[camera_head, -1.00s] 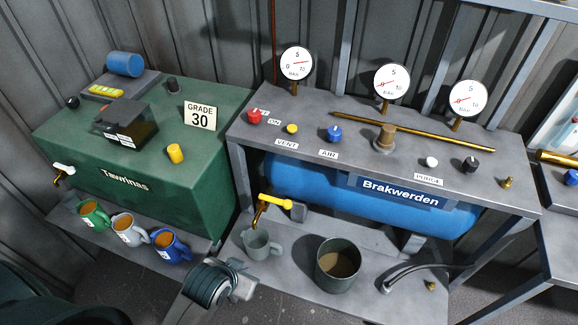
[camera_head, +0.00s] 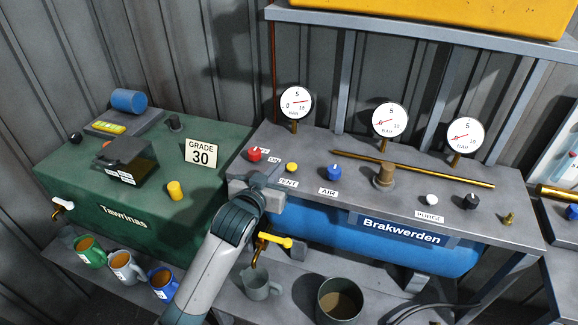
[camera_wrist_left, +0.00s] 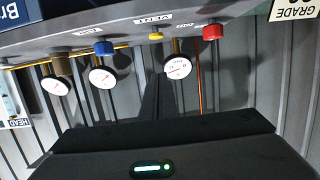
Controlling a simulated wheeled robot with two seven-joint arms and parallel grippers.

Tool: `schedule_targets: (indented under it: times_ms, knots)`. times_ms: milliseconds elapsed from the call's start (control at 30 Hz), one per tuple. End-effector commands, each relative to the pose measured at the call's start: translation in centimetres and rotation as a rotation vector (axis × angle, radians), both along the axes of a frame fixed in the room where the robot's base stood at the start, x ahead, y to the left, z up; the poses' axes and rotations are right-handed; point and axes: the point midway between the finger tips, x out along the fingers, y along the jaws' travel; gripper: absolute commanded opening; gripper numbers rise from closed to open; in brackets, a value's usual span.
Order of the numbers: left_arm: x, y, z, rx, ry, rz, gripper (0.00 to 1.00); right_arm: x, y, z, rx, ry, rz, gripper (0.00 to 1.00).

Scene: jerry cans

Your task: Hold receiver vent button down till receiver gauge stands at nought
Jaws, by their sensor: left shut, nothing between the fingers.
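The yellow vent button (camera_head: 292,167) sits on the grey bench top by the VENT label, between a red knob (camera_head: 254,154) and a blue knob (camera_head: 334,171). It also shows in the left wrist view (camera_wrist_left: 156,36). The left dial gauge (camera_head: 296,103) stands behind it, its red needle pointing right, well off 0; whether it is the receiver gauge I cannot read. My left gripper (camera_head: 266,182) is shut and empty at the bench's front edge, left of and nearer than the button. In the left wrist view its dark fingers (camera_wrist_left: 157,85) appear apart from the button. My right gripper is not in view.
Two more gauges (camera_head: 389,119) (camera_head: 465,134) have needles near 0. A brass rod (camera_head: 420,170) lies across the bench. The blue Brakwerden tank (camera_head: 345,232) is below.

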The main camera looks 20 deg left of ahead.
Motion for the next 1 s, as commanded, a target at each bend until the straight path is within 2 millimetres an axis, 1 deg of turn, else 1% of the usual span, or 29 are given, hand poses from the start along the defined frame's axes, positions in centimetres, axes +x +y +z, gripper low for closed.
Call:
schedule_targets:
  times_ms: [333,533,767,1000]
  knots:
    - [0.1,0.0,0.0,0.0,0.001,0.0,0.0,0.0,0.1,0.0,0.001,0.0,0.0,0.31]
    - [0.9,0.0,-0.2,0.0,0.002,0.0,0.0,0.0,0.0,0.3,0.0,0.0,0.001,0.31]
    - [3.3,-0.1,-0.7,0.0,0.002,0.0,0.0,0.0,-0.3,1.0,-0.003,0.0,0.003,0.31]
    - [6.8,-0.3,-1.5,0.0,0.003,0.0,0.0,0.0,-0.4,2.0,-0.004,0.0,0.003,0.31]
